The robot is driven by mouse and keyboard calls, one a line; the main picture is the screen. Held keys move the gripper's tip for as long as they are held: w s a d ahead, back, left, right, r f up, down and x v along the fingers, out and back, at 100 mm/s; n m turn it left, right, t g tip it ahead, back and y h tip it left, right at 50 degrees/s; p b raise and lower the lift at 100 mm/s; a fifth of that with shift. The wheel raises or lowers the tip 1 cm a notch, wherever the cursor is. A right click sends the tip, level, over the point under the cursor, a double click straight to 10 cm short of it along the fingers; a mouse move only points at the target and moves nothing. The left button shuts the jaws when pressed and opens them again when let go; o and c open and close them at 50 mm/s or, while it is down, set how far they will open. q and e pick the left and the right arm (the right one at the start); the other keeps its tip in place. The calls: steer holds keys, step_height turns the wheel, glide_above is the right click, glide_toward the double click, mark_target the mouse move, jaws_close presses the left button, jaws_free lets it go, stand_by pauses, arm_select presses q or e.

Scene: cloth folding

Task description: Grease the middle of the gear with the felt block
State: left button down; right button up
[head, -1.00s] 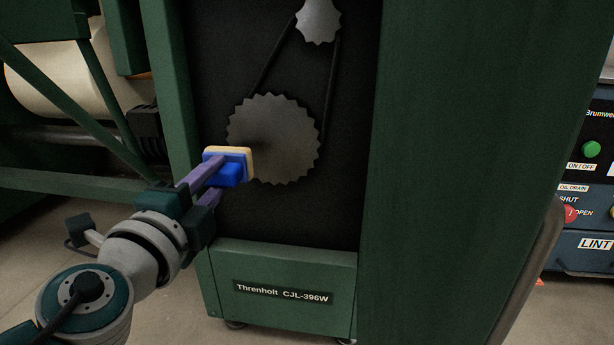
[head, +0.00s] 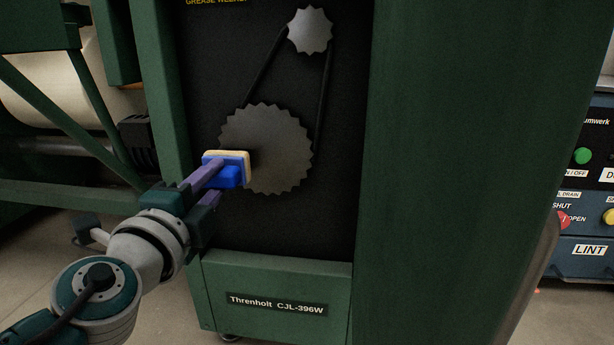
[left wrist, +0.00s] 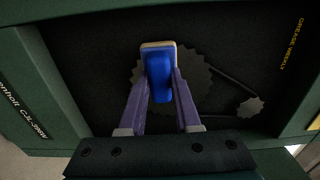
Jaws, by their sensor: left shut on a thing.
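The large toothed gear (head: 275,145) is mounted on the black panel of the green machine. A thin belt or chain links it to a smaller gear (head: 310,31) above. My left gripper (head: 215,178) is shut on the felt block (head: 228,170), which has a blue handle and a cream felt face. The block is in front of the gear's left lower edge in the head view. In the left wrist view the block (left wrist: 157,75) covers part of the gear (left wrist: 196,85). I cannot tell whether the felt touches the gear. My right gripper is not in view.
The green machine frame (head: 275,290) surrounds the recessed panel, with a wide green side wall (head: 445,150) on the right. A control panel (head: 590,215) with coloured buttons stands farther right. A pale roll (head: 45,90) is at the left.

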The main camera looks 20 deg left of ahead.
arm_select(q)
steer(key=shift+x, duration=0.85)
